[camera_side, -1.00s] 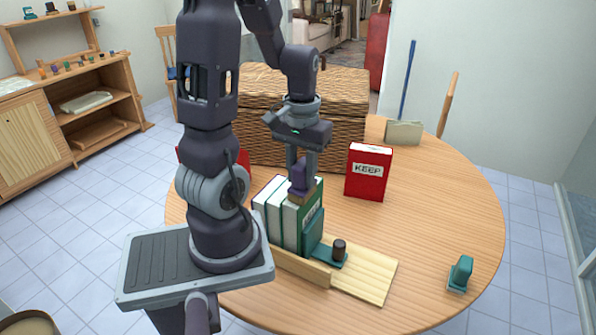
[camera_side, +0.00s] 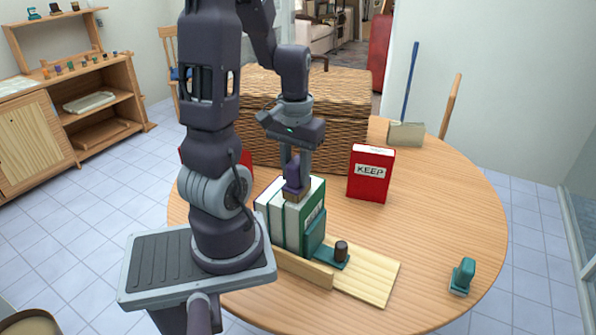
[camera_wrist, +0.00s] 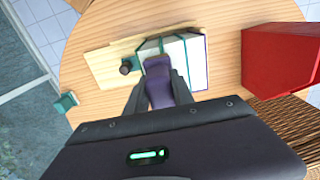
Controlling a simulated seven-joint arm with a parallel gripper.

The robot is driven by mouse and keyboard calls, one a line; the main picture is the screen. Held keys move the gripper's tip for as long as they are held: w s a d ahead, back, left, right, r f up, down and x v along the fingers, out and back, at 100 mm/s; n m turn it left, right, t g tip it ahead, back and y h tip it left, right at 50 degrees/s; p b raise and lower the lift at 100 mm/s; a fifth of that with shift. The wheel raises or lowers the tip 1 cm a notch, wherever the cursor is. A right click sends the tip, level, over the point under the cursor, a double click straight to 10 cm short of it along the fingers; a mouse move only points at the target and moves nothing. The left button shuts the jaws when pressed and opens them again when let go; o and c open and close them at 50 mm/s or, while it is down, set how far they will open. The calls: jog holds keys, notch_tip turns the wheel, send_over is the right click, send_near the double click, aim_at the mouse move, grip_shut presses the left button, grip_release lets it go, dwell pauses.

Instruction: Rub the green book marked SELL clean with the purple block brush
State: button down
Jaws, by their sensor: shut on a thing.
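My gripper (camera_side: 297,168) is shut on the purple block brush (camera_side: 291,180), its brown bristle side facing down. The brush is at the top of the row of upright books, over their near-right end; I cannot tell whether it touches them. The green book (camera_side: 315,226) at the right end of the row has a pale label on its cover, too small to read and partly hidden by a teal bookend. In the wrist view, the purple brush (camera_wrist: 160,85) sits between my fingers and covers part of the book tops (camera_wrist: 178,52).
The row stands on a wooden rack (camera_side: 365,277) with a dark-knobbed teal stop (camera_side: 335,258). A red KEEP book (camera_side: 371,172) stands behind right. A wicker crate (camera_side: 335,110) is at the back. A teal block-like tool (camera_side: 462,276) lies at the right. The right tabletop is mostly clear.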

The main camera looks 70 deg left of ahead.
jog(key=shift+w+d, duration=0.45)
notch_tip(320, 180, up, 5)
jog(key=shift+f, duration=0.1)
dwell(0.4)
jog(key=w+d+f+m, duration=0.4)
jog(key=w+d, duration=0.2)
jog(key=w, duration=0.2)
jog(key=w+d+f+m, duration=0.4)
jog(key=w+d, duration=0.3)
jog(key=w, duration=0.2)
jog(key=shift+w+d+m, duration=0.15)
jog(key=shift+m, duration=0.35)
